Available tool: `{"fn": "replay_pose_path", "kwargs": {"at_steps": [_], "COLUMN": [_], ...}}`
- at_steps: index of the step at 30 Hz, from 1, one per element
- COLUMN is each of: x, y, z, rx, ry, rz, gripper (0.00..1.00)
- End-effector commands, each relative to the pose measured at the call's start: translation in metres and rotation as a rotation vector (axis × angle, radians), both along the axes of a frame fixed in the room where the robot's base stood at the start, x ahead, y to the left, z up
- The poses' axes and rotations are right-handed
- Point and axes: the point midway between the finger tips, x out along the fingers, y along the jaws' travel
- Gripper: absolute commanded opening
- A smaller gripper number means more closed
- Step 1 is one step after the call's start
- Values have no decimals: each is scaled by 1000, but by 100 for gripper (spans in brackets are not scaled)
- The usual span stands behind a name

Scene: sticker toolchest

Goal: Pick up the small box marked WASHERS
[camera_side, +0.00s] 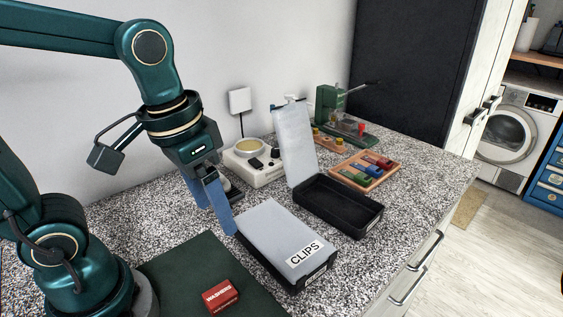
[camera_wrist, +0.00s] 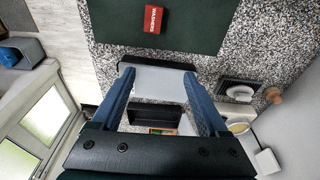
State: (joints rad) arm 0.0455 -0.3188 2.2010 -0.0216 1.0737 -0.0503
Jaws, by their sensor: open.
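The small red box marked WASHERS (camera_side: 221,296) lies flat on the dark green mat (camera_side: 190,262), at the front of the side view. In the wrist view the red box (camera_wrist: 153,19) is at the top, on the mat (camera_wrist: 205,30), beyond my fingertips. My gripper (camera_side: 216,219) is open and empty, with its blue fingers pointing down beside the left end of the CLIPS case. In the wrist view my gripper (camera_wrist: 158,73) has its two fingers apart, with the grey lid of the CLIPS case showing between them. The red box is well clear of the fingers.
The CLIPS case (camera_side: 273,236) is shut, close to my fingers. Behind it stands an open black case (camera_side: 338,205) with its lid raised (camera_side: 297,145). A wooden tray (camera_side: 366,170) of coloured pieces and a white device (camera_side: 253,162) are farther back. The mat around the red box is clear.

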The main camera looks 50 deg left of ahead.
Motion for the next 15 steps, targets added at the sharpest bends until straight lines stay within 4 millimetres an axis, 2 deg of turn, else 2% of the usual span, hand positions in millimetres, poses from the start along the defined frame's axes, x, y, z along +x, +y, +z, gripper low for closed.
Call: {"fn": "replay_pose_path", "kwargs": {"at_steps": [8, 15], "x": [16, 16], "y": [-14, -23], "z": [-41, -82], "rx": [8, 29], "ry": [296, 497], "rz": [-29, -57], "gripper": [78, 78]}}
